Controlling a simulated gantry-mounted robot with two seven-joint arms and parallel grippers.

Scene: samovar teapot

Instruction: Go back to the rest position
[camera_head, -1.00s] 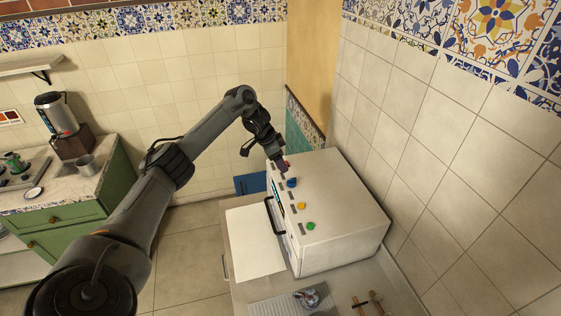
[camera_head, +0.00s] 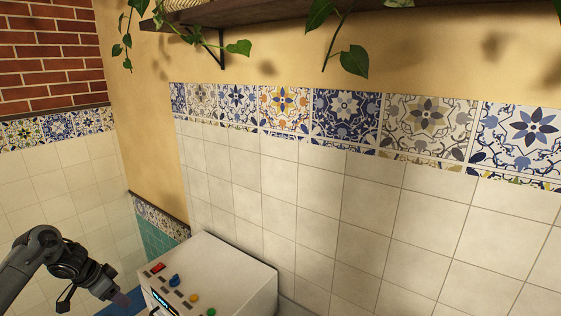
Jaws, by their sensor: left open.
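My left gripper (camera_head: 119,297) is at the lower left in the head view, with its arm coming in from the left edge. It is open, and I see nothing held in it. It is just left of the white appliance (camera_head: 232,268), near its knob side; whether it touches the appliance is unclear. My right gripper is not in view.
The white box-shaped appliance has a red switch (camera_head: 158,267) and blue, orange and green knobs on top. Behind it is a tiled wall (camera_head: 370,210). A dark wooden shelf (camera_head: 270,18) with hanging leaves (camera_head: 353,61) is above.

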